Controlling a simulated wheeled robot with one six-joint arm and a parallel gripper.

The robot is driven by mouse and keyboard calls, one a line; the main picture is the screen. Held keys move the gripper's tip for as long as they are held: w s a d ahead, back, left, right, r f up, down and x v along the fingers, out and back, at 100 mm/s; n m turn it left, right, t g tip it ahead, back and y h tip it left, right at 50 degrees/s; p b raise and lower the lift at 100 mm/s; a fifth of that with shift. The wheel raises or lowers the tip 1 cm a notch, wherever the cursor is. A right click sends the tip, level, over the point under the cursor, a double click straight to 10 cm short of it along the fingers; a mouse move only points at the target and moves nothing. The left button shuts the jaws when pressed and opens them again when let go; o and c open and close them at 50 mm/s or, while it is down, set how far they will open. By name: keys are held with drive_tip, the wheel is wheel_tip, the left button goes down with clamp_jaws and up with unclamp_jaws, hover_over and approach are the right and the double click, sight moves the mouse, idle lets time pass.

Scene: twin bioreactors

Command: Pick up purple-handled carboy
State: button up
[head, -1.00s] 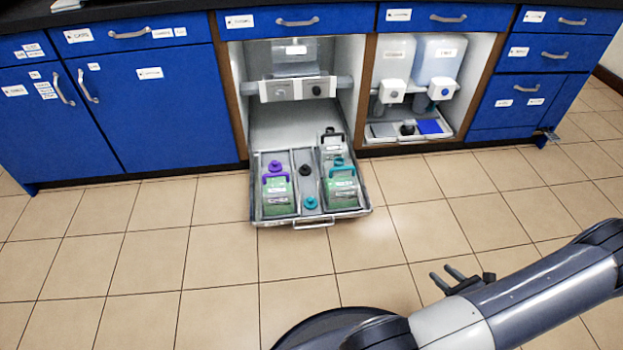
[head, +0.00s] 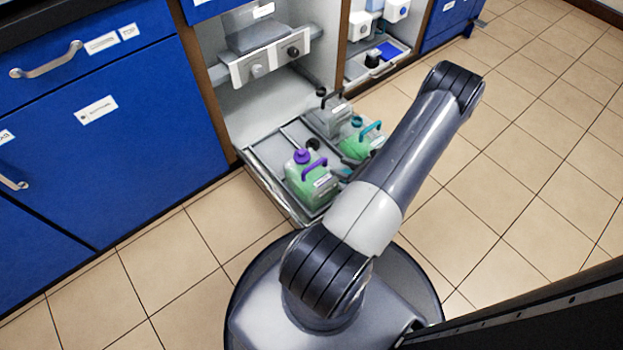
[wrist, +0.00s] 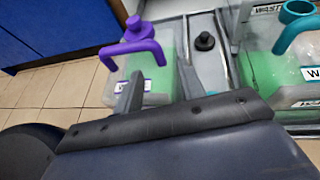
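The purple-handled carboy (head: 311,186) stands upright in the pulled-out tray (head: 262,178), with green liquid, a purple cap and a purple handle. In the wrist view the carboy (wrist: 158,78) is just ahead, its purple handle (wrist: 131,47) toward the upper left. My gripper (wrist: 158,72) is open, its two fingers apart and pointing at the carboy. The handle appears beyond the fingertips, and nothing is clearly held. In the head view my arm hides most of the gripper.
A teal-handled carboy (head: 358,146) and a grey carboy with a black handle (head: 328,118) stand in the same tray. A loose black cap (wrist: 204,41) lies between the carboys. Blue cabinets (head: 110,140) border the left. The tiled floor at right is clear.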

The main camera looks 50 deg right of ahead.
sight(328, 167)
drive_tip(key=b+x, duration=0.2)
drive_tip(key=x, duration=0.4)
drive_tip(key=shift+r, duration=0.1)
drive_tip(key=shift+c, duration=0.5)
clamp_jaws()
drive_tip(key=shift+a, duration=0.1)
idle(0.5)
drive_tip(key=shift+r, duration=0.1)
